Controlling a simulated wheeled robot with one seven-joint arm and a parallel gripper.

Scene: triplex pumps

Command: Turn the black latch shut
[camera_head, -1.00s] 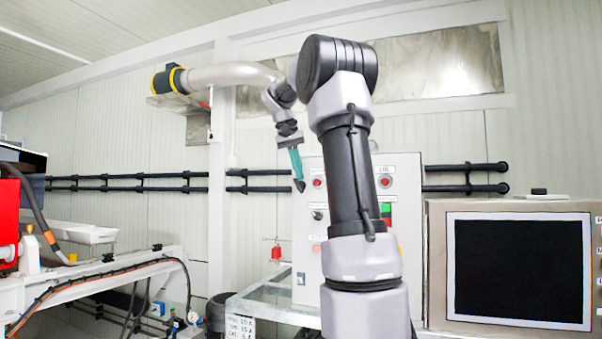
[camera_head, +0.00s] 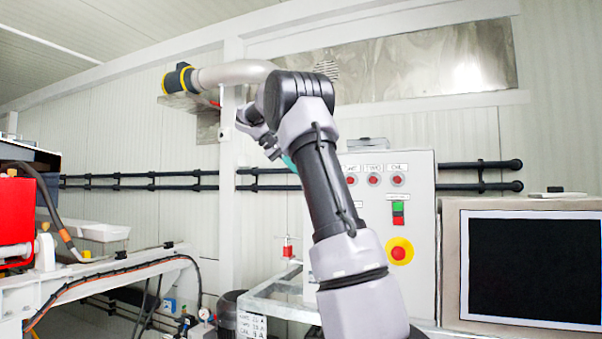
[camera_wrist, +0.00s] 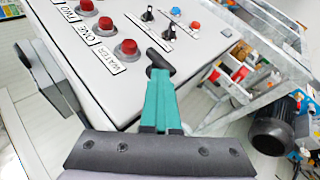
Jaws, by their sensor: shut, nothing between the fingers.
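My gripper (camera_wrist: 162,78) has teal fingers that lie together, shut and empty, over the lower edge of a light-grey control panel (camera_wrist: 110,28) in the wrist view. A black, bar-shaped piece (camera_wrist: 159,60) shows right at the fingertips, slanting across the panel edge. It may be the black latch. I cannot tell whether it touches the fingers or is partly their own dark tips. No black latch can be made out there.
Red lamps (camera_wrist: 126,47), two small black switches (camera_wrist: 168,33) and a blue button (camera_wrist: 175,11) sit on the panel. A metal frame table (camera_head: 275,305) stands below it. A monitor (camera_head: 530,265) is at right. Black wall pipes (camera_head: 150,180) run behind.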

